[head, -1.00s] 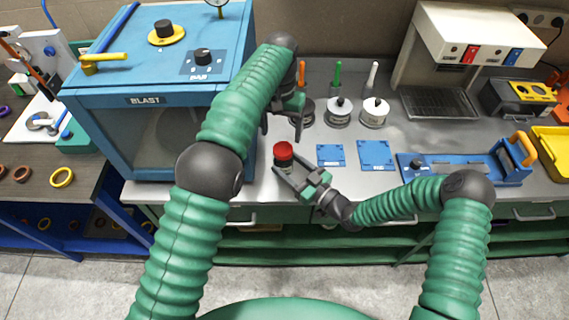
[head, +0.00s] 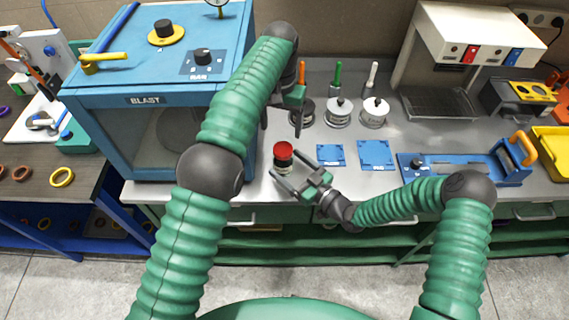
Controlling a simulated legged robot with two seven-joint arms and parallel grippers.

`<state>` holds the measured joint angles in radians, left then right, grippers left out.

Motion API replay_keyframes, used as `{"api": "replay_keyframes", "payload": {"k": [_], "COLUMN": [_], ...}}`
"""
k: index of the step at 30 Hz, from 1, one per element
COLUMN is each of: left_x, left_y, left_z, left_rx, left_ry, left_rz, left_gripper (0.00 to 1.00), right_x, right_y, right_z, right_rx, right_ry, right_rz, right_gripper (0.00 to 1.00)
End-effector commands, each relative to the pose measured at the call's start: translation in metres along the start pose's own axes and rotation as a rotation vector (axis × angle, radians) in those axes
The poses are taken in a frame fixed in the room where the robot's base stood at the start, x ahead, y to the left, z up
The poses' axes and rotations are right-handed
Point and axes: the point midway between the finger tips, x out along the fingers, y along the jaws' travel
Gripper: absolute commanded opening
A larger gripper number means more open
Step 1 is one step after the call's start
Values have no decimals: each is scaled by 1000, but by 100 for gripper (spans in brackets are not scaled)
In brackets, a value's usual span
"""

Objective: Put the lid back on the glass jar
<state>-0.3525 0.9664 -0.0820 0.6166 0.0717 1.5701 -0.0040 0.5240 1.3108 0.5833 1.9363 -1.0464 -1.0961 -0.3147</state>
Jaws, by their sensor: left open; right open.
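The glass jar (head: 284,166) stands upright on the steel bench near its front edge. The red lid (head: 283,150) sits on top of the jar; I cannot tell whether it is fully seated. My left gripper (head: 282,128) is open, above and behind the jar, with its fingers pointing down and apart from the lid. My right gripper (head: 284,172) is open at the jar's right, with its fingers reaching toward either side of the jar's lower part. I cannot tell whether they touch it.
A blue blast cabinet (head: 150,110) stands close on the left. Several pots with upright handles, such as a white-handled one (head: 374,113), stand behind. Two blue plates (head: 376,154) lie to the right, before a blue tool (head: 460,168). The bench's front edge is near the jar.

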Motion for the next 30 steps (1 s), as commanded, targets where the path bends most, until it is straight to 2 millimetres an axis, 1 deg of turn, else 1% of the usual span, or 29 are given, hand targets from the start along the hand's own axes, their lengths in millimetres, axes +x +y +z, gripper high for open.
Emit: {"api": "replay_keyframes", "payload": {"k": [2,5,15,18,21,24,30], "left_x": [2,6,18,21,23,24,24], "left_y": [0,0,0,0,-1,-1,-1], "left_z": [0,0,0,0,0,0,0], "left_rx": [0,0,0,0,0,0,0], "left_ry": [0,0,0,0,0,0,0], "left_rz": [0,0,0,0,1,1,1], "left_gripper": [75,75,75,75,75,75,75], "right_x": [-10,-30,-115,-136,-152,-161,-165], "right_y": [2,2,2,2,2,2,1], "right_z": [1,2,3,3,3,2,1], "right_rx": [-1,0,1,1,0,1,1], "right_ry": [-1,-2,-1,-2,-2,0,0], "right_rz": [3,3,4,4,2,2,1], "right_gripper": [85,85,85,85,85,85,85]}}
